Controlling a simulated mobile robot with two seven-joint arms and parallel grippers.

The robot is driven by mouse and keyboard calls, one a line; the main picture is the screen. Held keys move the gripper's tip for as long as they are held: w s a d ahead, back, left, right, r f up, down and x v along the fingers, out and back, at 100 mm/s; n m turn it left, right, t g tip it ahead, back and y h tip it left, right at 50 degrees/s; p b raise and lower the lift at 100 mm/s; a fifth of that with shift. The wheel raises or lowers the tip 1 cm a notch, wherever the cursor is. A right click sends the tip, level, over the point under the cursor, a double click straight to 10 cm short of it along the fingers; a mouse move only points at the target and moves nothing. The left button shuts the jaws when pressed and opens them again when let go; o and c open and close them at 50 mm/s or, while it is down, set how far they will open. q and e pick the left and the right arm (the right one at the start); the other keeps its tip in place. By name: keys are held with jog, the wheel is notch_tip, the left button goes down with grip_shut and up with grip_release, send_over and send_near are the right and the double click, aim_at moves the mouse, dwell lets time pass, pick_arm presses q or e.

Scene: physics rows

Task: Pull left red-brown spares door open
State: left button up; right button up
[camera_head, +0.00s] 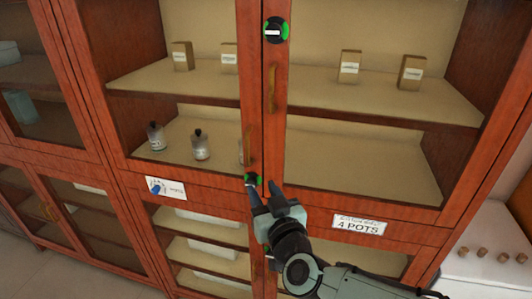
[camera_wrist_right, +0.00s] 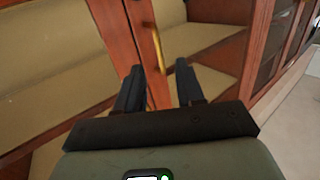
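A red-brown cabinet with glazed doors fills the head view. Its upper left door (camera_head: 249,90) and upper right door (camera_head: 285,130) meet at a vertical seam and look shut. A brass handle (camera_head: 271,86) stands on the right door's frame; another brass handle (camera_head: 247,143) shows lower on the left door's side. My right gripper (camera_head: 265,190) is in front of the seam near the upper doors' bottom edge. In the right wrist view its fingers (camera_wrist_right: 160,72) are apart and empty, with a brass handle (camera_wrist_right: 157,50) beyond them. My left gripper is out of view.
Small boxes (camera_head: 349,66) and bottles (camera_head: 200,145) stand on the shelves. A "4 POTS" label (camera_head: 360,225) and a blue-knob label (camera_head: 165,188) are on the cabinet. A white counter (camera_head: 488,245) stands at right.

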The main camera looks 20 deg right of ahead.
aim_at(249, 152)
jog(key=shift+t, duration=0.3)
jog(key=w, duration=0.4)
jog(key=w+r+p, duration=0.1)
jog(key=w, duration=0.3)
jog(key=w+r, duration=0.1)
jog(key=w, duration=0.3)
jog(key=shift+w+d+p, duration=0.3)
jog(key=shift+d, duration=0.05)
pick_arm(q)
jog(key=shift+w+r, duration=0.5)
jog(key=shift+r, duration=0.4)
pick_arm(e)
grip_shut()
